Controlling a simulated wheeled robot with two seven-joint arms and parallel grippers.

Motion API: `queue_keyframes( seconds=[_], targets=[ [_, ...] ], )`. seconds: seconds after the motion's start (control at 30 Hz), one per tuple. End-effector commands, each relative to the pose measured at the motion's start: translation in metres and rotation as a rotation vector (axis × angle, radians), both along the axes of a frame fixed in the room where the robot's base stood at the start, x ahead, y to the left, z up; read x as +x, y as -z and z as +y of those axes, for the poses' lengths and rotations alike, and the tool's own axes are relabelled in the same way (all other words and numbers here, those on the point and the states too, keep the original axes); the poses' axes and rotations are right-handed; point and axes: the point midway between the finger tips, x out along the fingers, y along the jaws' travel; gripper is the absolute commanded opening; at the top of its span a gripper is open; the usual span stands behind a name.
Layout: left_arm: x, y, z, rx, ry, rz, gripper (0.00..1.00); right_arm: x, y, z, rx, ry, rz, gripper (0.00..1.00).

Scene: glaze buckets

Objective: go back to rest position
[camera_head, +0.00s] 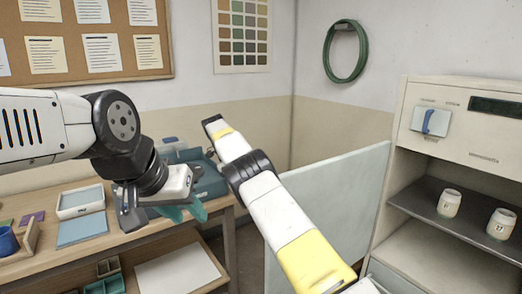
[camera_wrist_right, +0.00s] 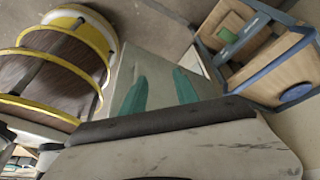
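My left gripper (camera_head: 186,211) is over the front edge of the wooden workbench (camera_head: 143,236), its teal fingers pointing down and apart, with nothing seen between them. My right arm comes up from the bottom centre of the head view, its far end near the back of the bench; its gripper fingers do not show there. In the right wrist view my right gripper (camera_wrist_right: 158,92) has its two teal fingers apart and empty. Two white glaze buckets stand on the dark cabinet shelf (camera_head: 430,211): one bucket (camera_head: 449,204) further left and one bucket (camera_head: 501,224) marked 17.
A pale panel (camera_head: 345,200) stands between bench and cabinet (camera_head: 460,125), close to my right arm. The bench holds a white-rimmed tray (camera_head: 80,201), a blue-grey tile (camera_head: 82,230) and a blue cup (camera_head: 8,242). Trays and small boxes sit on the lower shelf.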

Motion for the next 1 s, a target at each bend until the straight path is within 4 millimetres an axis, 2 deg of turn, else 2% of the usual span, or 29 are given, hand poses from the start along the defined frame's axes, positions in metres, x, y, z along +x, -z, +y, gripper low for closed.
queue_keyframes(
  seconds=[0.37,0.67,0.77,0.87,1.0],
  targets=[
    [0.000,0.000,0.000,0.000,0.001,-0.001,0.36,0.006,-0.038,-0.035,0.086,-0.064,0.015,0.36],
    [0.000,0.000,0.000,0.000,0.001,-0.001,0.36,0.000,-0.091,-0.087,0.219,-0.199,0.021,0.36],
    [0.000,0.000,0.000,0.000,0.001,-0.001,0.36,-0.011,-0.118,-0.112,0.284,-0.284,0.012,0.36],
    [0.000,0.000,0.000,0.000,0.001,-0.001,0.36,-0.030,-0.145,-0.139,0.354,-0.401,-0.008,0.36],
    [0.000,0.000,0.000,0.000,0.001,-0.001,0.36,-0.065,-0.177,-0.168,0.427,-0.588,-0.052,0.36]
  ],
)
